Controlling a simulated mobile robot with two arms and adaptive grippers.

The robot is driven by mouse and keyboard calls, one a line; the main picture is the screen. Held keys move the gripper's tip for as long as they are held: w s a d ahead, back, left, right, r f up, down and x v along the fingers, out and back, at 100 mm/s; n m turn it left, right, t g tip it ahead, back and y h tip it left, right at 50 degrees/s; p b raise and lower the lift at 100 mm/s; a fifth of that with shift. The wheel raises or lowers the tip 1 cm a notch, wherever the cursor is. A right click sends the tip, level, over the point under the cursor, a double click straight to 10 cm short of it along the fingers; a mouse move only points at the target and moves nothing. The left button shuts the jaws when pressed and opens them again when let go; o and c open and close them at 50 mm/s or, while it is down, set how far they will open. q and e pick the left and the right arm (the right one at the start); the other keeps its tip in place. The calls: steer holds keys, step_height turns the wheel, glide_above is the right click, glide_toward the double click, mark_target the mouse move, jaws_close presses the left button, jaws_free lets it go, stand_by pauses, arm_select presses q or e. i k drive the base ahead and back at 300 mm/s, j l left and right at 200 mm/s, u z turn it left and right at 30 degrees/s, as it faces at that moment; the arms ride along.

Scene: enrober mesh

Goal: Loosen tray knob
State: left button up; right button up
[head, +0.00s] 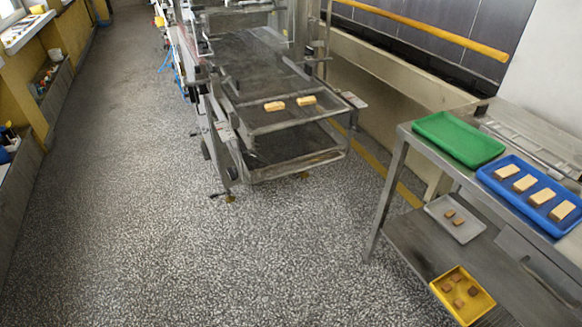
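The enrober machine (262,72) stands ahead at the top middle, with its mesh belt (275,82) sloping toward me and two pale bars (290,104) on the near end. A tray (290,148) sits under the belt at the near end. Small dark knob-like parts show on the frame at the right (309,51) and at the left (201,89). They are too small to tell which is the tray knob or how tight it is. Neither of my grippers is in view.
A metal side table (400,150) at the right bears a green tray (458,138) and a blue tray (530,194) with several pale bars. Its lower shelf holds a grey tray (455,218) and a yellow tray (463,294). The speckled floor (200,260) is clear.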

mark_target(234, 173)
steer(key=i+j+z, duration=0.2)
steer(key=j+z, duration=0.3)
steer(key=j, duration=0.3)
steer(key=j+z, duration=0.5)
steer(key=j, duration=0.3)
steer(key=j+z, duration=0.5)
steer(key=j, duration=0.35)
